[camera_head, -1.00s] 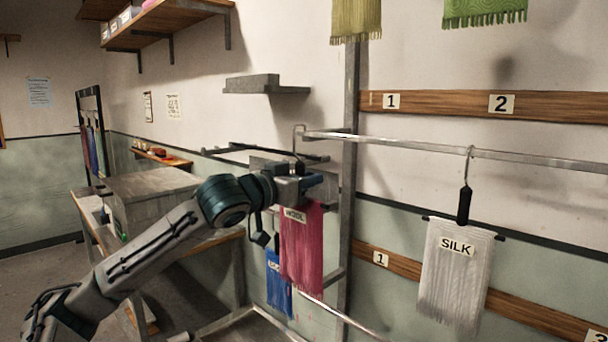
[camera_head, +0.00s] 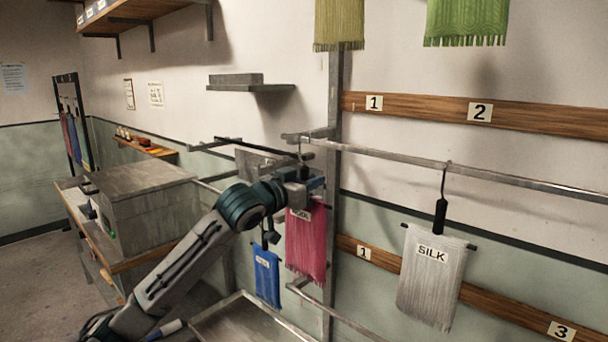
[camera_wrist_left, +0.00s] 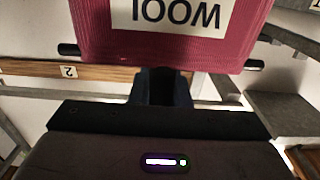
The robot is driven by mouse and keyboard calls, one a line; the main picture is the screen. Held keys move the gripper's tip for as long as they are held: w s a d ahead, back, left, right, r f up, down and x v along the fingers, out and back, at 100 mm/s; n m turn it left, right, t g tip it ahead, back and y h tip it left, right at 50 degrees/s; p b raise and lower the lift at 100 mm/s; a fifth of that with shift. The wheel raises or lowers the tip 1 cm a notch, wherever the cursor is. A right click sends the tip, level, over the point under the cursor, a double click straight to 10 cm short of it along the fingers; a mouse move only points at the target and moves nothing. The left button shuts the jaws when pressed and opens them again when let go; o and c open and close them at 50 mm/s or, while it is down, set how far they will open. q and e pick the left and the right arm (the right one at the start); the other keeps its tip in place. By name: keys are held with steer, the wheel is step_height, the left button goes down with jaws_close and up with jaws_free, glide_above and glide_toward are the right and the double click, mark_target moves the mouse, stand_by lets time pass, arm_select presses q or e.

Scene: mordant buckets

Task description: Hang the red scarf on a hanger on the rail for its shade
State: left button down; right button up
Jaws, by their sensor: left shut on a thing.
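The red scarf (camera_head: 307,245) hangs from a hanger and carries a tag reading WOOL. My left gripper (camera_head: 305,190) is shut on this hanger near the left end of the upper rail (camera_head: 400,160). The hanger's hook (camera_head: 302,150) shows above the gripper near the rail end; I cannot tell whether it rests on the rail. In the left wrist view the red scarf (camera_wrist_left: 165,50) lies across the top with its tag upside down, and the dark hanger bar (camera_wrist_left: 255,65) sticks out at its side. My right gripper is not in view.
A white scarf tagged SILK (camera_head: 432,280) hangs on the upper rail at right. A blue scarf (camera_head: 266,275) hangs behind my arm. Numbered boards (camera_head: 425,106) run along the wall. Green scarves (camera_head: 466,20) hang at the top. A metal post (camera_head: 334,240) stands beside the red scarf.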

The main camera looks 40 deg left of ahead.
arm_select(q)
steer(key=w+f+p, duration=0.1)
steer(key=w+f, duration=0.1)
steer(key=w, duration=0.5)
steer(key=shift+w+d+p, duration=0.35)
steer(key=shift+p, duration=0.05)
stand_by(0.3)
steer(key=c, duration=1.3)
jaws_free()
steer(key=shift+f, duration=0.1)
